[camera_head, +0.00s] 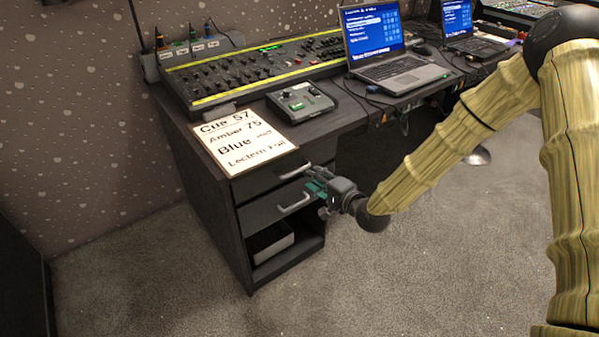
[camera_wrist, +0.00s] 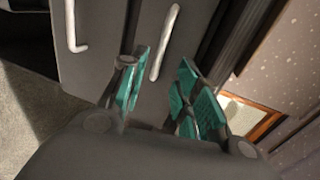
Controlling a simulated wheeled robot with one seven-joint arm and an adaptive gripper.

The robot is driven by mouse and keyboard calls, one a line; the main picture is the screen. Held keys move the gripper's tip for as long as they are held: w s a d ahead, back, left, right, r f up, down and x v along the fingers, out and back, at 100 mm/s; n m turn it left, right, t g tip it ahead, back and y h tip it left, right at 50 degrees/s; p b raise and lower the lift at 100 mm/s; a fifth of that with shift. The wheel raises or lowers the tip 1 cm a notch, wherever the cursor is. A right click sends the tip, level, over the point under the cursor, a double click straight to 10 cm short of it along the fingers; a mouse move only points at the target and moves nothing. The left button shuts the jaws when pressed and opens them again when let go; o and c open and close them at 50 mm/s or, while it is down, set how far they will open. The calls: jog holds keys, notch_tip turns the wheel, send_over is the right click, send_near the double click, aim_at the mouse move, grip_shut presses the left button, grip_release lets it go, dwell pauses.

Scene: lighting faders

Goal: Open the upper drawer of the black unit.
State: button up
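The black unit (camera_head: 229,222) stands under the left end of the desk. Its upper drawer (camera_head: 250,184) has a pale bar handle (camera_head: 296,171), and a lower drawer (camera_head: 258,214) has a similar handle (camera_head: 295,203). My gripper (camera_head: 316,188) is in front of the drawers, near both handles. In the wrist view my gripper (camera_wrist: 162,72) is open, with teal finger pads apart. The upper handle (camera_wrist: 165,43) appears just beyond and between the fingertips; I see no clear contact. The lower handle (camera_wrist: 75,25) is left of the fingers. Both drawers look shut.
Below the drawers is an open shelf with a grey tray (camera_head: 271,243). On the desk are a cue sheet (camera_head: 243,141), a fader console (camera_head: 250,70), a small control box (camera_head: 300,102) and laptops (camera_head: 378,40). Grey carpet (camera_head: 430,250) in front is clear.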

aim_at(301, 170)
jog(key=x, duration=0.8)
jog(key=shift+w+b, duration=0.1)
jog(key=shift+b, duration=0.25)
grip_shut()
